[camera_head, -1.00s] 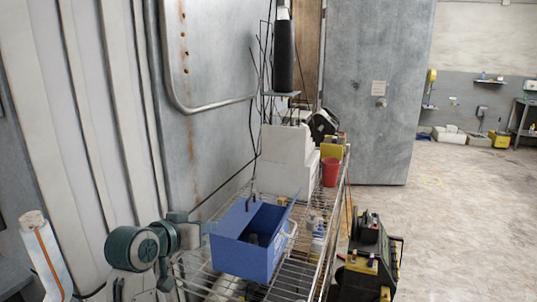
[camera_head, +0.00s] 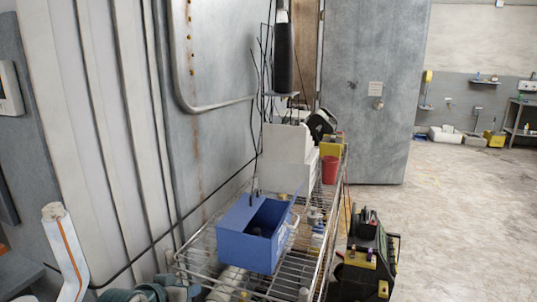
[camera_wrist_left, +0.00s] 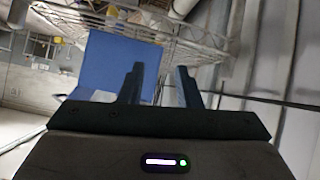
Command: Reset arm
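My left arm shows as teal-grey joints (camera_head: 150,291) at the bottom left edge of the head view, left of the wire shelf. The left gripper (camera_wrist_left: 160,68) shows in the left wrist view with its two dark fingers apart and nothing between them. A blue open box (camera_head: 250,236) stands on the wire shelf, and its blue side also fills the space behind the fingers in the left wrist view (camera_wrist_left: 105,58). The fingers appear apart from the box, though the exact gap is unclear. My right gripper is out of view.
The wire shelf (camera_head: 300,270) also holds white boxes (camera_head: 287,158), a red cup (camera_head: 330,170) and small bottles. A black-and-yellow tool bag (camera_head: 366,262) stands right of it. A grey metal wall is close on the left. The floor at right is open.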

